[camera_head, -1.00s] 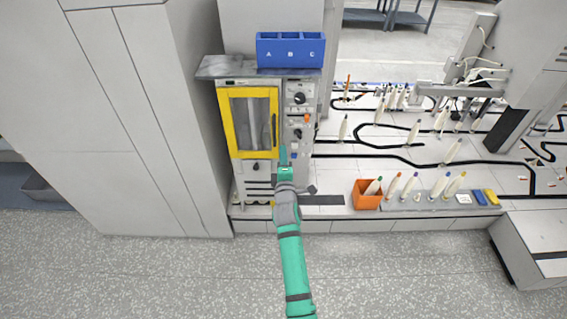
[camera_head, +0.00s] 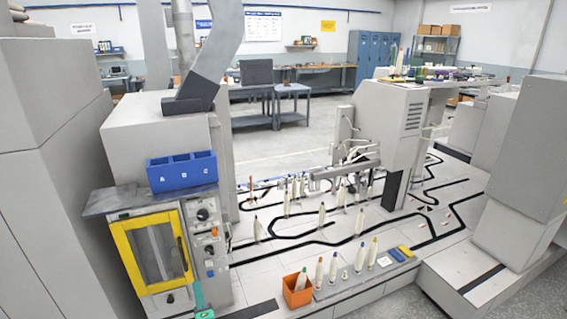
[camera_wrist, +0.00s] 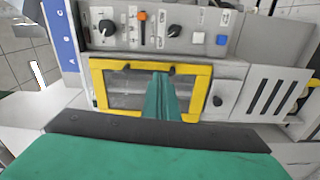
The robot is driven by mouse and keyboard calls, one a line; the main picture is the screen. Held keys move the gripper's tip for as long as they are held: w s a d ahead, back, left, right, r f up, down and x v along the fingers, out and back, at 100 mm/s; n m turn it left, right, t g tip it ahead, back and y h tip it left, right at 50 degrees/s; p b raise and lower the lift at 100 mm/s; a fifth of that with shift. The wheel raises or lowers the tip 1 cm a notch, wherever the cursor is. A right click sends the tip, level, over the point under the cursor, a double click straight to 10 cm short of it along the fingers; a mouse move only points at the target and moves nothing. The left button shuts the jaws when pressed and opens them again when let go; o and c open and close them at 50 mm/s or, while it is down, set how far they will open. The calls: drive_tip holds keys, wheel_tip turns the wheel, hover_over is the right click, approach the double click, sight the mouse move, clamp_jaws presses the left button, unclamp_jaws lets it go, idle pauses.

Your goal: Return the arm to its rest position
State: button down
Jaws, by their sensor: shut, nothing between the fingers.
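My gripper (camera_head: 201,299) is green and shows only as a small part at the bottom edge of the head view, in front of the machine's control side. The rest of my arm is out of that view. In the wrist view my gripper (camera_wrist: 161,85) has its fingers together and empty, in front of the yellow-framed door (camera_wrist: 97,85). I cannot tell the exact gap between fingertips and door. In the head view the same yellow-framed door (camera_head: 155,252) looks shut, with a dark handle on its right.
A blue A-B-C tray (camera_head: 182,173) sits on the machine top. A knob panel (camera_head: 207,232) is right of the door. An orange box (camera_head: 297,291) with a bobbin, a row of bobbins and a track-lined surface lie right. A tall grey cabinet (camera_head: 50,150) stands left.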

drive_tip(key=s+d+f+m+h, duration=0.2)
drive_tip(key=s+d+m, duration=0.4)
drive_tip(key=s, duration=0.4)
drive_tip(key=s+d+f+m+t+h, duration=0.1)
drive_tip(key=s+d+f+m+h, duration=0.2)
drive_tip(key=s+d+m, duration=0.45)
drive_tip(key=s+d+f+m+h, duration=0.25)
drive_tip(key=s+m, duration=0.25)
drive_tip(key=s, duration=0.7)
drive_tip(key=s+d+r+m, duration=0.2)
drive_tip(key=s+d, duration=0.5)
drive_tip(key=s, duration=0.1)
drive_tip(key=s+d+r+m+g+h, duration=0.1)
drive_tip(key=s+d+r+m, duration=0.1)
drive_tip(key=s+d, duration=0.5)
drive_tip(key=shift+s+d+r+g, duration=0.25)
drive_tip(key=shift+s+r, duration=0.35)
drive_tip(key=shift+s, duration=0.4)
